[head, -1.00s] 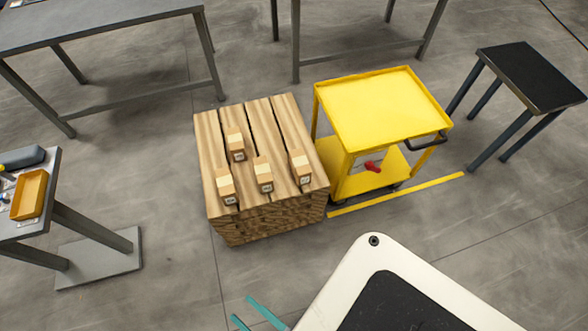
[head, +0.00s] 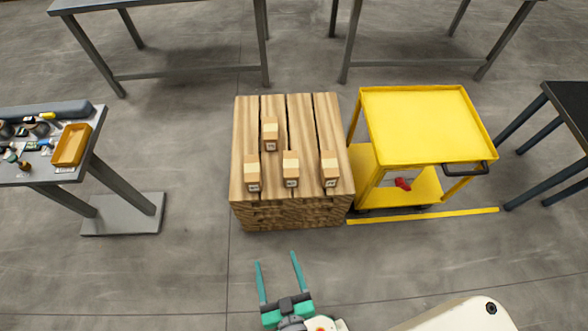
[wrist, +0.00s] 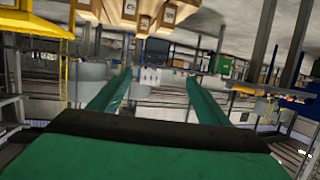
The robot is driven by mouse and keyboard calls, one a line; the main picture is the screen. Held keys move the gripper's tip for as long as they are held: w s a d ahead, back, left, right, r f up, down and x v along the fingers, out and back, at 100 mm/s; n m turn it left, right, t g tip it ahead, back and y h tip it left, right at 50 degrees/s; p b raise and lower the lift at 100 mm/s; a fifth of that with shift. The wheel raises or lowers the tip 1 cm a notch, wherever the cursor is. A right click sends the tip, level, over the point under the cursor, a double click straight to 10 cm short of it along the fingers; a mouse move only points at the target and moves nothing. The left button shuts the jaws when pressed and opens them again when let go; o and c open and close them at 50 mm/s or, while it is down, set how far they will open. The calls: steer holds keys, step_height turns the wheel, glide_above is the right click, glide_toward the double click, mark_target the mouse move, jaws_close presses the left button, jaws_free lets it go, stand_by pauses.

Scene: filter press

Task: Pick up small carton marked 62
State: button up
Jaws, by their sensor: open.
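Several small tan cartons stand on a wooden pallet stack (head: 245,110) in the head view. One carton (head: 270,134) stands farther back. Three stand along the front: a left carton (head: 253,173), a middle carton (head: 291,168) and a right carton (head: 330,168). Each has a small pale label with a dark mark, too small to read, so I cannot tell which is 62. My gripper (head: 278,272) is open and empty, in front of the stack and apart from it. Its green fingers also show in the wrist view (wrist: 158,92), with cartons at the top edge.
A yellow cart (head: 420,120) stands close to the right of the stack, with a red object (head: 403,184) on its lower shelf. A grey workbench (head: 85,170) with an orange tray (head: 71,146) is at left. Floor in front of the stack is clear.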

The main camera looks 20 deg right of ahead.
steer(key=w+d+f+m+h, duration=0.1)
steer(key=w+d+f, duration=0.2)
steer(key=w+f, duration=0.3)
steer(key=w+d+f, duration=0.3)
steer(key=w+f, duration=0.2)
steer(key=w, duration=0.3)
steer(key=m+g+h, duration=0.2)
glide_toward(291, 162)
steer(key=w+f, duration=0.2)
steer(key=w, duration=0.1)
steer(key=shift+d+f, duration=0.1)
steer(key=shift+d, duration=0.05)
steer(key=shift+d+x, duration=0.15)
steer(key=shift+x, duration=1.35)
steer(key=shift+d+x, duration=0.15)
steer(key=shift+x, duration=1.35)
steer(key=c, duration=1.3)
steer(key=shift+r, duration=0.25)
steer(key=shift+c, duration=1)
steer(key=shift+r, duration=0.1)
